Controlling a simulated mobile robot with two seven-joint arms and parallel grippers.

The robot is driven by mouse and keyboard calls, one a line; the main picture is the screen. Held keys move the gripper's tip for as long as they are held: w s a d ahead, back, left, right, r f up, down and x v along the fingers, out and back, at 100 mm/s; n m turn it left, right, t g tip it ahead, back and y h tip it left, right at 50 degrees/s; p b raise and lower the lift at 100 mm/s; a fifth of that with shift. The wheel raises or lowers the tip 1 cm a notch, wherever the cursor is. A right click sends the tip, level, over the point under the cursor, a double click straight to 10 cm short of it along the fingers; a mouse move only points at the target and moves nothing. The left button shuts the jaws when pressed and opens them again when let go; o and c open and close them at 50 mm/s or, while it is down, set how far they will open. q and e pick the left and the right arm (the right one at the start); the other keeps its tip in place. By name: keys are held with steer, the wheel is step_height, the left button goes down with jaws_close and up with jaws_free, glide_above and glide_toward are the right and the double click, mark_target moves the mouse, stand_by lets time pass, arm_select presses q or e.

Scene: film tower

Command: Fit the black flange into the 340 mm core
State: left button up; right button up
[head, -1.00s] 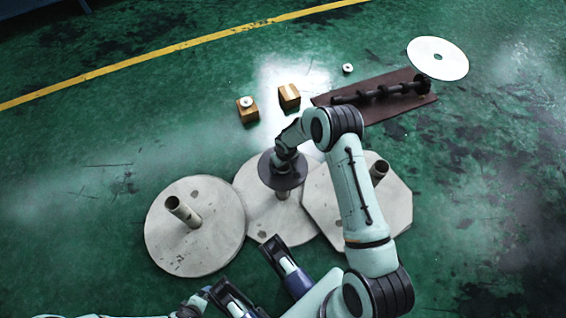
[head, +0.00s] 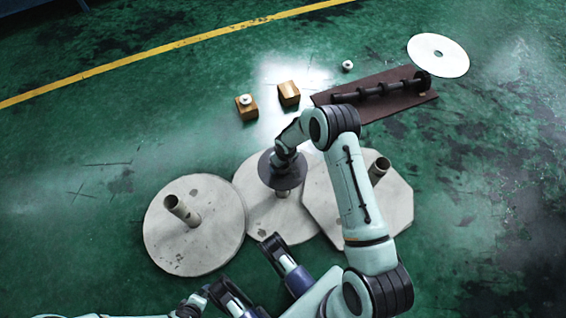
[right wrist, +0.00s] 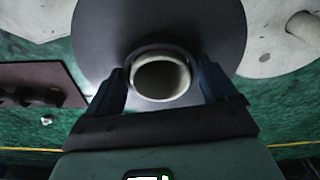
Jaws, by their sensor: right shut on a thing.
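The black flange (head: 270,177) is a flat dark disc at the middle round plate, directly over its upright core (head: 283,194). My right gripper (head: 284,160) is shut on the flange from above. In the right wrist view the flange (right wrist: 105,30) lies between and beyond the fingers (right wrist: 162,85), which clasp a round collar. A pale hollow tube end (right wrist: 160,78) shows inside the collar. I cannot tell how far the flange sits on the core. The end of my left arm (head: 192,304) shows at the bottom edge; its fingers cannot be made out.
Pale plates with upright tubes stand left (head: 180,250) and right (head: 400,205) of the middle one. The far-left floor is clear.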

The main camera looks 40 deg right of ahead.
arm_select(q)
steer(key=shift+s+d, duration=0.1)
steer(key=shift+s, duration=0.1)
arm_select(e)
steer(key=o, duration=0.9)
steer(key=shift+o, duration=0.2)
step_height(320, 180, up, 12)
steer(key=p, duration=0.8)
arm_select(q)
step_height(320, 180, up, 24)
steer(key=w+p, duration=0.2)
steer(key=p, duration=1.2)
steer(key=shift+t, duration=0.4)
arm_select(e)
steer(key=s+a+r+n, duration=0.1)
steer(key=s+a+r, duration=0.2)
steer(key=a+r, duration=1)
step_height(320, 180, up, 4)
steer(key=shift+a+f, duration=0.1)
steer(key=shift+a, duration=0.15)
steer(key=shift+s, duration=0.1)
